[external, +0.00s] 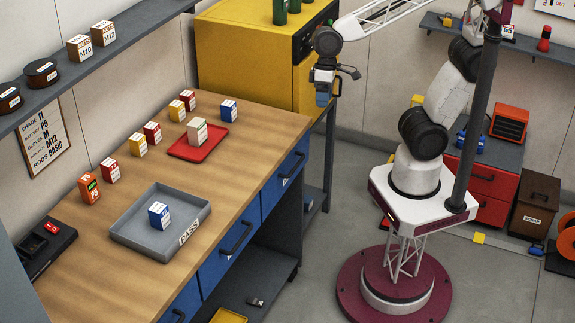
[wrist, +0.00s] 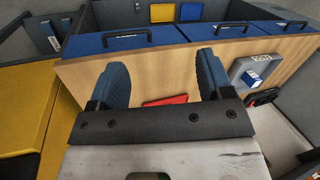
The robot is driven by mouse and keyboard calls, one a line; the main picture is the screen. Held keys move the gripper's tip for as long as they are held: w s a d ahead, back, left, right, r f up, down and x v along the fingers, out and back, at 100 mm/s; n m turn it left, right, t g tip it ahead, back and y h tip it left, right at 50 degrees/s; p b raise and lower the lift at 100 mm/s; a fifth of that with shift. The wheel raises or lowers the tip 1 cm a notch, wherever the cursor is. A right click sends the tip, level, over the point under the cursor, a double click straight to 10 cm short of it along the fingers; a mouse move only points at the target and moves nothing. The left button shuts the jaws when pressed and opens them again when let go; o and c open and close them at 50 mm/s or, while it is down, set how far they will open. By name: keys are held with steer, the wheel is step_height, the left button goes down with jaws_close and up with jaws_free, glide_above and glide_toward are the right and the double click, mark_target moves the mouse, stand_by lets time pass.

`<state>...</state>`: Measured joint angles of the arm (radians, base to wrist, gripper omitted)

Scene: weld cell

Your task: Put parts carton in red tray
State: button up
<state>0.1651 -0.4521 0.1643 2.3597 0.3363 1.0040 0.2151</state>
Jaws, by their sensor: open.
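The red tray (external: 213,149) lies flat on the wooden bench, and a cream carton (external: 197,131) stands upright on it. Other small cartons stand on the bench: a blue one (external: 229,111) beside the tray and several red and yellow ones along the wall. I cannot tell which is called the parts carton. My gripper (external: 323,99) is open and empty, in the air right of the bench and in front of the yellow cabinet. In the wrist view its blue fingers (wrist: 160,75) are spread, with part of the red tray (wrist: 168,100) between them; the cream carton is not visible there.
A grey tray (external: 132,240) marked PASS holds a blue-and-white carton (external: 159,215). The yellow cabinet (external: 238,50) rises behind the bench's far end. A dark post stands in front of my arm. The bench's front strip is clear.

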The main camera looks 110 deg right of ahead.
steer(key=s+a+n+t+h, duration=0.1)
steer(key=s+n+h, duration=0.2)
steer(key=s+n, duration=0.3)
steer(key=shift+s, duration=1.9)
